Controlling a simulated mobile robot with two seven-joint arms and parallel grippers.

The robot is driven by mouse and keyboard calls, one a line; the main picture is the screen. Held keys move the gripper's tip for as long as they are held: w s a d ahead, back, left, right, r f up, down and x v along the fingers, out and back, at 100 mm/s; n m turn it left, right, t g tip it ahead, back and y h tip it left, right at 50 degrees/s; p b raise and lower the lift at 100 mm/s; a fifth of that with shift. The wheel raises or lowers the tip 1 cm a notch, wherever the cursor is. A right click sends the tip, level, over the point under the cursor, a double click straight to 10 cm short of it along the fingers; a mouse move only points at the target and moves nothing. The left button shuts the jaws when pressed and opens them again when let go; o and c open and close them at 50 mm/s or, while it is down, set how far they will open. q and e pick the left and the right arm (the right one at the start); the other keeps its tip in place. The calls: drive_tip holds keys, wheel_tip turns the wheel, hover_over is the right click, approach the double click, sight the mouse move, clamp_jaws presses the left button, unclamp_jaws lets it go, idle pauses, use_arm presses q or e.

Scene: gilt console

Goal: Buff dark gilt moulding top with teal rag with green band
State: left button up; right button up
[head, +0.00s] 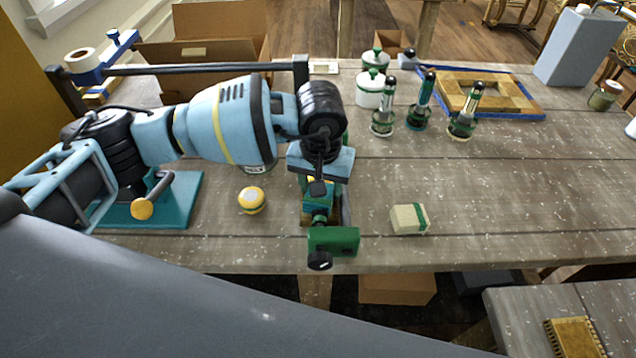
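My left gripper (322,195) points down near the front edge of the table, left of centre. A small teal piece with a green part, which looks like the teal rag (316,199), sits between its dark fingers; the fingers partly hide it. A narrow brownish-gold strip (306,219), possibly the dark gilt moulding, shows just below, mostly hidden by the gripper and a green clamp (334,240) with a black knob. I cannot tell whether rag and strip touch. My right gripper is not in view.
A beige block with a green band (409,219) lies right of the gripper, a yellow-and-white round tin (251,200) left. Behind stand several green-banded bottles (383,110), a white jar (370,90) and a gilt frame (450,92) on a blue-edged mat.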

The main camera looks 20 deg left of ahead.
use_arm(q)
drive_tip(key=shift+s+a, duration=0.2)
drive_tip(key=shift+a, duration=0.55)
drive_tip(key=shift+s+a, duration=0.1)
drive_tip(key=shift+a, duration=0.2)
drive_tip(key=shift+d, duration=0.1)
drive_tip(key=shift+w+d+f, duration=0.1)
drive_tip(key=shift+w+d, duration=0.05)
drive_tip(key=shift+d, duration=0.35)
drive_tip(key=shift+w+d+f, duration=0.1)
drive_tip(key=shift+d, duration=0.4)
drive_tip(key=shift+a, duration=0.1)
